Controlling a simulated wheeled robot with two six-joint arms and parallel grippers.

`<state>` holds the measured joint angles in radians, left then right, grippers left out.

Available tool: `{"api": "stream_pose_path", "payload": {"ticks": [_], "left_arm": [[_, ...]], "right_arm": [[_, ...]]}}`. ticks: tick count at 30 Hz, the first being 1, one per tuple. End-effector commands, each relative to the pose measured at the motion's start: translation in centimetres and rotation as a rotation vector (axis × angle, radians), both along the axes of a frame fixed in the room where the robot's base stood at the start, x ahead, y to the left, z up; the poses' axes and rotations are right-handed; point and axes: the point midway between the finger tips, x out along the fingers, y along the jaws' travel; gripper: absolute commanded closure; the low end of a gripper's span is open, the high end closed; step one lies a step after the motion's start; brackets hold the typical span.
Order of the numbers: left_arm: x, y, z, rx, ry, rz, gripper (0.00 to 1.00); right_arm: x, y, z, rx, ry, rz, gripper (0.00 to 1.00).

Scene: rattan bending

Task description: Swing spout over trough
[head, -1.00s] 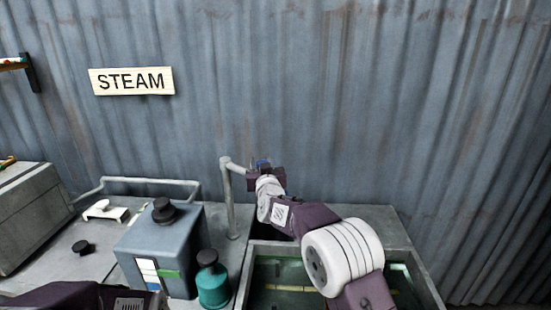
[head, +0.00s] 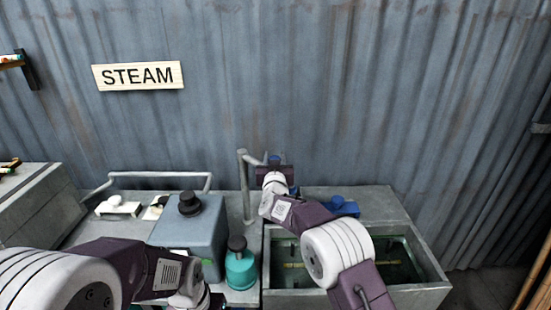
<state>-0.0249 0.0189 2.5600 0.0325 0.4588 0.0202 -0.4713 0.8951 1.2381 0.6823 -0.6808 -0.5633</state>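The grey spout (head: 243,182) is an upright pipe on the bench, with a short arm at its top reaching right. My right gripper (head: 275,170) is at the outer end of that arm, where a small blue part shows just above it. The fingers are too small and hidden to tell whether they are shut on it. The trough (head: 438,290) is a grey, open-topped basin with greenish water, right of the pipe and partly behind my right arm. My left gripper (head: 208,302) is at the bottom edge, partly cut off, below the grey-blue box; its fingers do not show clearly.
The grey-blue box (head: 190,232) with a black knob and a teal bottle (head: 240,268) stand left of the trough. A blue handle (head: 343,207) is behind the trough. A bent rail (head: 150,175) runs along the back. A corrugated wall with a STEAM sign (head: 138,76) closes the rear.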

Motion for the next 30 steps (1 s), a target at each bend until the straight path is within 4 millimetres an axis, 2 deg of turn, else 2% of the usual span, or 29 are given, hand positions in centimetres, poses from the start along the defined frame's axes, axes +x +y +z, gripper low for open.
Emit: {"api": "stream_pose_path", "payload": {"ticks": [1, 3, 15, 17, 30], "left_arm": [[0.0, 0.0, 0.0, 0.0, 0.0, 0.0, 0.11], [0.0, 0.0, 0.0, 0.0, 0.0, 0.0, 0.11], [0.0, 0.0, -0.4, 0.0, 0.0, 0.0, 0.11], [0.0, 0.0, -0.8, 0.0, 0.0, 0.0, 0.11], [0.0, 0.0, -3.6, 0.0, 0.0, 0.0, 0.11]], "right_arm": [[0.0, -0.1, 0.3, 0.002, -0.006, -0.003, 0.62], [0.0, -0.1, 0.3, 0.002, -0.006, -0.003, 0.43], [-0.4, -0.1, 0.0, 0.001, -0.002, -0.001, 0.43], [-1.1, -0.1, -0.1, 0.001, -0.003, -0.001, 0.43], [-8.2, -0.5, 0.0, 0.001, -0.004, 0.0, 0.43]]}}
